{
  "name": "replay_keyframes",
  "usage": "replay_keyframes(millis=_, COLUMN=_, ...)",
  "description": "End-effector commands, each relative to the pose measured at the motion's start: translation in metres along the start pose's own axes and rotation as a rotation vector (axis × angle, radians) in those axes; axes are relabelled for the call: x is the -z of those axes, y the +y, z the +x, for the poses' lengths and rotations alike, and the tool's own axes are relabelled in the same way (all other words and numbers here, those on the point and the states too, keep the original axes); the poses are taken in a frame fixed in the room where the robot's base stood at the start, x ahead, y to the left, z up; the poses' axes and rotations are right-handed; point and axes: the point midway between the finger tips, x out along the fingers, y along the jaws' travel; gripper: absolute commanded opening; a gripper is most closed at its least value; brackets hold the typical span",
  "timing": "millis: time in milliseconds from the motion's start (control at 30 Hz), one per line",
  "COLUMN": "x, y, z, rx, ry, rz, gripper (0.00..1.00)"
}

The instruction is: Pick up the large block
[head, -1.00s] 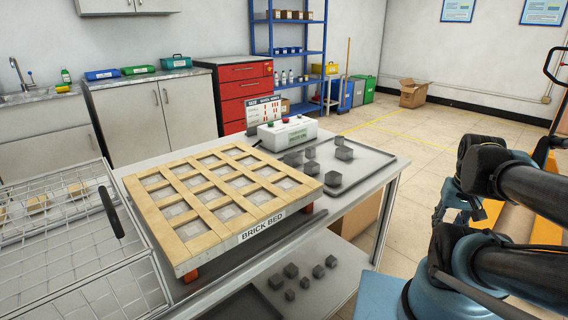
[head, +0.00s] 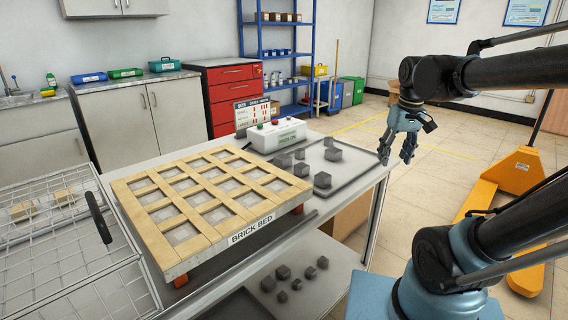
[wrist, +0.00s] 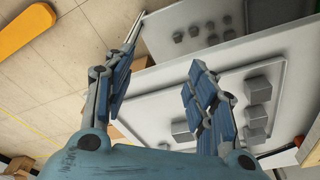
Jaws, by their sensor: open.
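Several dark grey blocks of differing size stand on a grey tray (head: 354,163) at the right end of the table. The larger-looking ones are a block near the tray's middle (head: 333,154) and a block towards its front (head: 322,180); I cannot tell for sure which is the largest. In the wrist view a big block (wrist: 258,90) stands right of my fingers, with other blocks beyond it. My gripper (head: 396,158) is open and empty, pointing down beside the tray's right edge, apart from the blocks. Its two spread fingers also show in the wrist view (wrist: 160,58).
A wooden brick bed (head: 205,205) stands left of the tray, and a control box (head: 276,135) behind it. A wire basket (head: 75,250) is at the left. Smaller blocks (head: 283,272) lie on the lower shelf. A yellow pallet truck (head: 510,175) stands at the right.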

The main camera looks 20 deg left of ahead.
Motion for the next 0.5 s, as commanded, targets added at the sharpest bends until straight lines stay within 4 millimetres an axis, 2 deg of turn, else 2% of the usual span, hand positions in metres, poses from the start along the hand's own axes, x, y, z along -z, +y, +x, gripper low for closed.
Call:
replay_keyframes(millis=33, x=0.021, y=-0.014, z=-0.008, rx=0.008, ry=-0.002, rz=-0.046, gripper=0.52)
replay_keyframes(millis=200, x=0.077, y=-0.063, z=-0.028, rx=0.03, ry=-0.011, rz=-0.181, gripper=0.52)
replay_keyframes(millis=367, x=0.123, y=-0.12, z=-0.042, rx=0.05, ry=-0.019, rz=-0.31, gripper=0.52)
replay_keyframes(millis=500, x=0.158, y=-0.179, z=-0.051, rx=0.067, ry=-0.027, rz=-0.42, gripper=0.52)
